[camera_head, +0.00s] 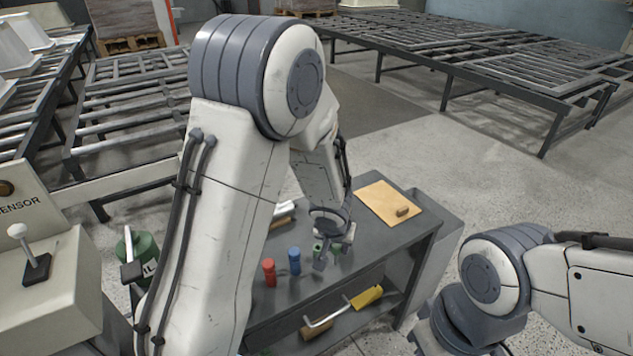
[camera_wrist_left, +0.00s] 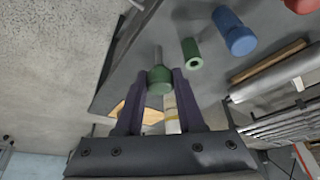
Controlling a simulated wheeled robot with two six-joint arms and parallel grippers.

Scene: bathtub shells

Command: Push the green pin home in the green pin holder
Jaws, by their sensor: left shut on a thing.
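My left gripper (camera_head: 332,256) is over the grey table and shut on the green pin (camera_wrist_left: 160,80). In the left wrist view the pin's green head is between the two fingers (camera_wrist_left: 158,95), and its thin metal shank sticks out past them. The green pin holder (camera_wrist_left: 191,54) is a short green cylinder with an open hole in its end. It stands just to the right of the pin in that view, apart from it. In the head view the holder (camera_head: 317,248) is small and partly hidden by the gripper. My right gripper is out of view.
A blue pin and holder (camera_head: 295,262) and a red one (camera_head: 269,272) stand in line with the green holder. A tan board (camera_head: 378,200) with a small brown block (camera_head: 402,211) lies at the table's right. Tools lie on the lower shelf.

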